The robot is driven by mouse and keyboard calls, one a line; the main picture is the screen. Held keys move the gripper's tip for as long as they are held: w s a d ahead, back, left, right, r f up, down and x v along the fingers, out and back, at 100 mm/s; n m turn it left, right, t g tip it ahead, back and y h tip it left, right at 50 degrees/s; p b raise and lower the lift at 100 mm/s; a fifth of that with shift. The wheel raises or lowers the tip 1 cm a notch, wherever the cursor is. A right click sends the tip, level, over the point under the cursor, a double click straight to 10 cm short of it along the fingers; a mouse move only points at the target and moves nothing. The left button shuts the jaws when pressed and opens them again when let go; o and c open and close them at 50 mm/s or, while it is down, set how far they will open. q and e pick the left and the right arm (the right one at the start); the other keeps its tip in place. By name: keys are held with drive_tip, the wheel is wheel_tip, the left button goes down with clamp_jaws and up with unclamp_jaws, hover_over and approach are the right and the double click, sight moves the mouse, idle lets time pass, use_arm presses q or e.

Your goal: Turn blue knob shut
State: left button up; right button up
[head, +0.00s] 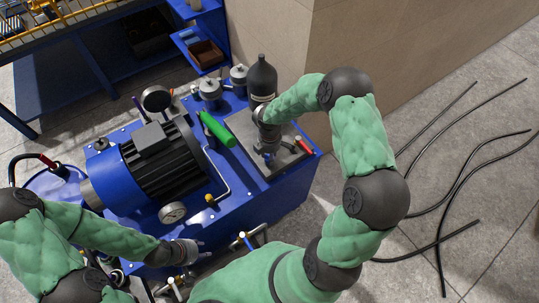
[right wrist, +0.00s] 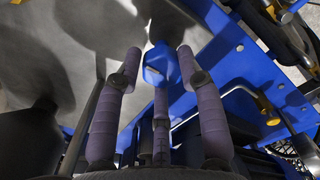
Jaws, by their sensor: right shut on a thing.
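The blue knob (right wrist: 158,64) shows in the right wrist view between the fingers of my right gripper (right wrist: 150,75), above a grey metal plate. The fingers are closed in around it. In the head view my right gripper (head: 268,146) points down at the grey plate (head: 242,124) on the blue machine and mostly hides the knob. My left gripper (head: 198,248) is low in the head view, in front of the machine and apart from the knob. Its fingers are too small to tell whether they are open.
A green handle (head: 216,129) and a red handle (head: 304,145) lie on either side of my right gripper. A dark bottle (head: 262,78) stands behind. A large motor (head: 160,160) fills the machine's left part. Black hoses (head: 440,240) lie on the floor at right.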

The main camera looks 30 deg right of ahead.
drive_tip(key=shift+s+d+f+m, duration=0.1)
drive_tip(key=shift+s+m, duration=0.1)
drive_tip(key=shift+m, duration=0.1)
drive_tip(key=m+b, duration=0.1)
drive_tip(key=m, duration=0.1)
drive_tip(key=shift+f+m+b, duration=0.1)
drive_tip(key=shift+m+b, duration=0.2)
drive_tip(key=shift+m, duration=0.1)
drive_tip(key=m+b, duration=0.1)
drive_tip(key=m, duration=0.1)
drive_tip(key=m+b, duration=0.1)
drive_tip(key=m, duration=0.2)
drive_tip(key=shift+s+m, duration=0.2)
drive_tip(key=shift+m, duration=0.1)
drive_tip(key=m, duration=0.1)
drive_tip(key=m+b, duration=0.1)
drive_tip(key=m, duration=0.1)
drive_tip(key=m+b, duration=0.1)
drive_tip(key=shift+a+f, duration=0.1)
drive_tip(key=shift+a, duration=0.15)
drive_tip(key=shift+s+a+m+b, duration=0.15)
drive_tip(key=shift+m+b, duration=0.8)
drive_tip(key=shift+m, duration=1.35)
drive_tip(key=o, duration=1.1)
drive_tip(key=shift+a, duration=0.1)
drive_tip(key=shift+w+r, duration=0.2)
